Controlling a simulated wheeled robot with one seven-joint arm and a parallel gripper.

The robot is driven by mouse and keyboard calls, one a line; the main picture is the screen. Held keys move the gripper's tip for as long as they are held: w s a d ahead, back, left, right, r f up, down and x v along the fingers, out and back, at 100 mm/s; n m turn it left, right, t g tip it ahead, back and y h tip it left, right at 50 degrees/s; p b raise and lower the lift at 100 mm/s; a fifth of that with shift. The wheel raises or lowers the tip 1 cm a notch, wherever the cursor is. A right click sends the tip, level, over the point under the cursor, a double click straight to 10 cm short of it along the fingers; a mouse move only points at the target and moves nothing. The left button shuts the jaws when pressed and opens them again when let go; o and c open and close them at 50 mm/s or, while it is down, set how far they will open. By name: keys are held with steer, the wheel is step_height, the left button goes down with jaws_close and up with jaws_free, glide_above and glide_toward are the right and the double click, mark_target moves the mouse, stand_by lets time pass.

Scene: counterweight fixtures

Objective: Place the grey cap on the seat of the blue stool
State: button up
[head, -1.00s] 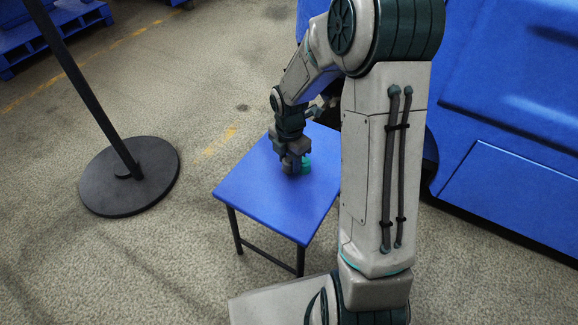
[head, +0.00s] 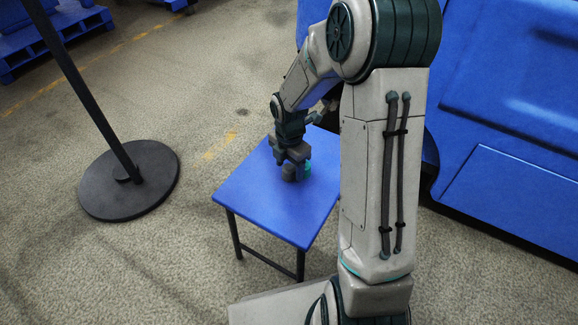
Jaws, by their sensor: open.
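The blue stool (head: 262,207) stands upright in the middle of the head view, its flat square seat on dark legs. A small, dark grey rounded thing, which looks like the grey cap (head: 289,173), is on the seat, toward its back right. My gripper (head: 295,162) is just above and behind it, pointing down with open jaws. Whether a finger still touches the cap cannot be told. A small teal thing (head: 307,169) shows at the right of the cap, partly hidden by my gripper; whether it is a separate object is unclear.
A black post on a round base (head: 130,181) stands on the floor left of the stool. A large blue body (head: 505,140) fills the right side. A blue pallet (head: 50,35) lies at the back left. The front of the seat is clear.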

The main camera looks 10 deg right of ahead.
mark_target(289, 167)
step_height(289, 167, up, 11)
steer(key=p, duration=0.4)
steer(key=s+r+m, duration=0.4)
steer(key=s+m, duration=0.5)
steer(key=m, duration=0.3)
steer(key=s+r+m+t, duration=0.1)
steer(key=s+r+m, duration=0.3)
steer(key=s+m, duration=0.5)
steer(key=shift+s+r+m, duration=0.35)
steer(key=shift+r+m, duration=0.05)
steer(key=shift+m, duration=1)
